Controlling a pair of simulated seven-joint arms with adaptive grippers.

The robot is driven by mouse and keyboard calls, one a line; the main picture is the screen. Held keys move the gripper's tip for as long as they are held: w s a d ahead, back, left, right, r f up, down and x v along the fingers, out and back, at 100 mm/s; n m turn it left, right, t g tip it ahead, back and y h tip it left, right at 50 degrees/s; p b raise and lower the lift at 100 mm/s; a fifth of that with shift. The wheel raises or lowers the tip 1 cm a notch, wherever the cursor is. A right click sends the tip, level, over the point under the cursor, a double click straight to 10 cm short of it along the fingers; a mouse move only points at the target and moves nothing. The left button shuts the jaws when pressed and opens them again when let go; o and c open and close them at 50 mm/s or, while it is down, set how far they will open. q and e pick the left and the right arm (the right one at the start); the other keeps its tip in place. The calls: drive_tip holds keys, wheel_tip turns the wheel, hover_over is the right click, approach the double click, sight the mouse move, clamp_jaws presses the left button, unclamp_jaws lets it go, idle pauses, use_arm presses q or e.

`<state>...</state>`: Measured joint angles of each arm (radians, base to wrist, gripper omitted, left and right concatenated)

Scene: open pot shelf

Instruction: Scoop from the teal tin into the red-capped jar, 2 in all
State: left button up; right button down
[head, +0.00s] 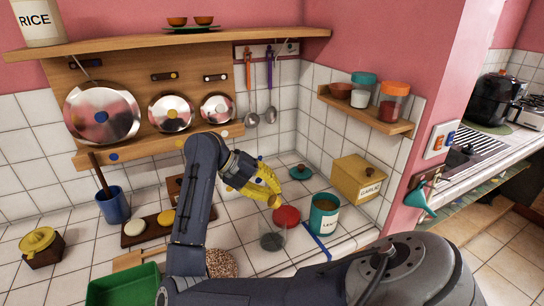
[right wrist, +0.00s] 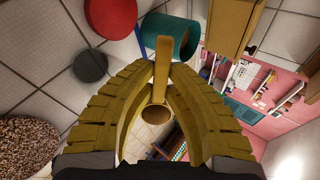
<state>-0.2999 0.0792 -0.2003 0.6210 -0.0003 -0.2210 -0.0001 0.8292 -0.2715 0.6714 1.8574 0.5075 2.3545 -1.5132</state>
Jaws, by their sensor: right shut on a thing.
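The teal tin (head: 325,220), labelled, stands open on the counter; it also shows in the right wrist view (right wrist: 178,38). My right gripper (head: 272,190) is above the cap, shut on a wooden scoop (right wrist: 161,72). The scoop's round end (right wrist: 155,115) shows between the fingers; its contents cannot be made out. My left gripper is not in view.
A teal lid (head: 300,172) lies behind the tin. A yellow garlic box (head: 360,178) stands at the right by the wall. A blue strip (head: 317,243) lies before the tin. A green bin (head: 125,287) and speckled object (head: 221,263) are front left. A small shelf (head: 350,108) holds jars.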

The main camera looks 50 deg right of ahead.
drive_tip(key=g+h, duration=0.2)
drive_tip(key=shift+f+g+h, duration=0.2)
drive_tip(key=shift+g+h, duration=0.1)
drive_tip(key=g+h, duration=0.2)
drive_tip(key=h, duration=0.1)
drive_tip(key=shift+g, duration=0.4)
idle(0.5)
